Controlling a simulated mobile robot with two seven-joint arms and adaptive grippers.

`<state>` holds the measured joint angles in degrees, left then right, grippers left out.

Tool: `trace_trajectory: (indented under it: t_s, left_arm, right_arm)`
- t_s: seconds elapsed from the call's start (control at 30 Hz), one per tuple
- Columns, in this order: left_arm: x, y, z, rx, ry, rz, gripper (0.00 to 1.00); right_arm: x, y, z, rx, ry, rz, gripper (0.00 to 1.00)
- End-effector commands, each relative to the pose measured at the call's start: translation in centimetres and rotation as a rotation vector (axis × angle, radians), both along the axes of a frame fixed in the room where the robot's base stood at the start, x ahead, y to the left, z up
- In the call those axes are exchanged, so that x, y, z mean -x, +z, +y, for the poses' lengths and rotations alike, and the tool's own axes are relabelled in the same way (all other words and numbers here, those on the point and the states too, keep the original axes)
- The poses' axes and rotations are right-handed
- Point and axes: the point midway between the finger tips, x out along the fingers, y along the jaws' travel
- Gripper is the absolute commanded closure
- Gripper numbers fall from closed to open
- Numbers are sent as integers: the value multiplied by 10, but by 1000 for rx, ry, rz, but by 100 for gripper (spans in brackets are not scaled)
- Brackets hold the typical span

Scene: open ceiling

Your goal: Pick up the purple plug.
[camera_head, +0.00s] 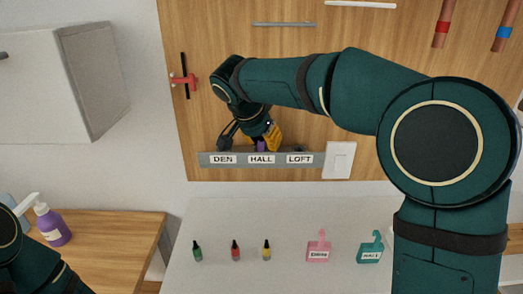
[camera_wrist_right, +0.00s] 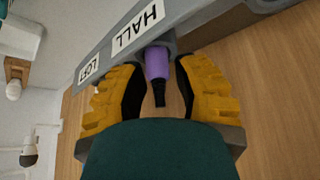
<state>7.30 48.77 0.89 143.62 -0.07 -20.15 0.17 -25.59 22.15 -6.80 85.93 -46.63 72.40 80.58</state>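The purple plug (camera_wrist_right: 157,62) has a purple body and a black, ribbed end. It sits at the grey strip (camera_wrist_right: 100,60) by the HALL label, its black end pointing toward my right wrist. In the head view only a bit of the purple plug (camera_head: 261,146) shows above the HALL label. My right gripper (camera_wrist_right: 160,68) is open, with one yellow-padded finger on each side of the plug and narrow gaps between. In the head view my right gripper (camera_head: 250,140) is at the strip, partly hidden by its arm. My left gripper is not in view.
The strip is on a wooden board (camera_head: 200,125) with DEN, HALL and LOFT labels. A white switch plate (camera_head: 338,160) is at its right end, a red valve (camera_head: 183,80) at upper left.

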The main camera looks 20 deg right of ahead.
Motion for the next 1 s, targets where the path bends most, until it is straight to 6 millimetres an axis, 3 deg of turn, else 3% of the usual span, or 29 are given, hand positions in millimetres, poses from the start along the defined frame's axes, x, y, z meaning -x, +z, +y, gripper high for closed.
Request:
trace_trajectory:
  t_s: [0.2,0.23,0.3,0.73,1.0]
  left_arm:
    - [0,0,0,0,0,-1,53]
    - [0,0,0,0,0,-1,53]
    - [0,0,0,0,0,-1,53]
    - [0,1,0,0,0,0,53]
    - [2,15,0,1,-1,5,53]
  right_arm:
    - [-1,-1,-1,-1,0,-1,71]
    - [-1,-1,0,-1,0,-1,75]
    - [-1,-1,0,-1,0,-1,99]
    - [-1,3,0,-1,0,-2,100]
    - [-1,48,0,-3,-1,-5,100]
